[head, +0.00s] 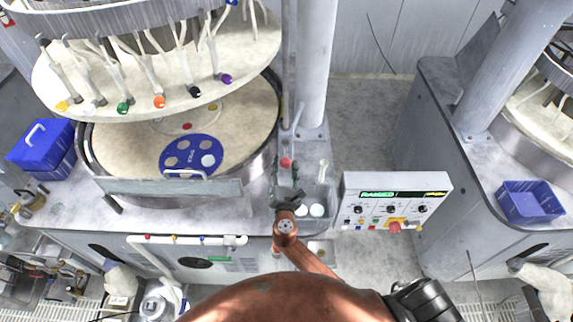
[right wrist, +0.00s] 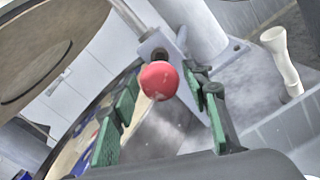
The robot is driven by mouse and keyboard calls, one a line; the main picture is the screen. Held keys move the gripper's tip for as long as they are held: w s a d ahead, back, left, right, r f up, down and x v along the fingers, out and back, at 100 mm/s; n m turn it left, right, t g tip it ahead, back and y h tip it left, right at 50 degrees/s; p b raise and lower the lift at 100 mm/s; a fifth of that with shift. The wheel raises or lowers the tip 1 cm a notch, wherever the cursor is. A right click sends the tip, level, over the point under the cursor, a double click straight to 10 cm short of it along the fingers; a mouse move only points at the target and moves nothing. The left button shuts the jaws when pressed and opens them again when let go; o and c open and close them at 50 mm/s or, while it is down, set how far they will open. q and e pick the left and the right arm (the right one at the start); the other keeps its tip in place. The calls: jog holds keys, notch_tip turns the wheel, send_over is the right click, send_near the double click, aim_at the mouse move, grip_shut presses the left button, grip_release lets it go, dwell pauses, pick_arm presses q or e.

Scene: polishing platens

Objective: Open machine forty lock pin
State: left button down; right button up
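The lock pin shows as a red ball knob (head: 286,161) on a grey bracket beside the round platen, near the foot of the thick column. In the right wrist view the red knob (right wrist: 158,80) is large and central, in front of the metal bracket (right wrist: 188,72). My right gripper (head: 286,180) reaches up to it from below in the head view. In the right wrist view its green-padded fingers (right wrist: 160,110) are spread apart, one on each side of the knob's line, with nothing between them touching the knob that I can see. My left gripper is not in view.
A control box (head: 395,200) reading RAISED stands right of my right arm. White cups (head: 316,210) and a pale pestle-like piece (head: 323,168) sit beside the gripper. A blue carrier disc (head: 191,156) lies on the platen (head: 245,125). The raised upper head overhangs it.

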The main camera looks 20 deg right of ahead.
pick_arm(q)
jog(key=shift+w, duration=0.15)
pick_arm(e)
jog(key=shift+o, duration=0.6)
jog(key=shift+w+d, duration=0.1)
jog(key=shift+w, duration=0.05)
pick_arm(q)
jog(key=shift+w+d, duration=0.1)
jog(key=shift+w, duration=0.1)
pick_arm(e)
jog(key=v, duration=1.2)
jog(key=shift+f, duration=0.1)
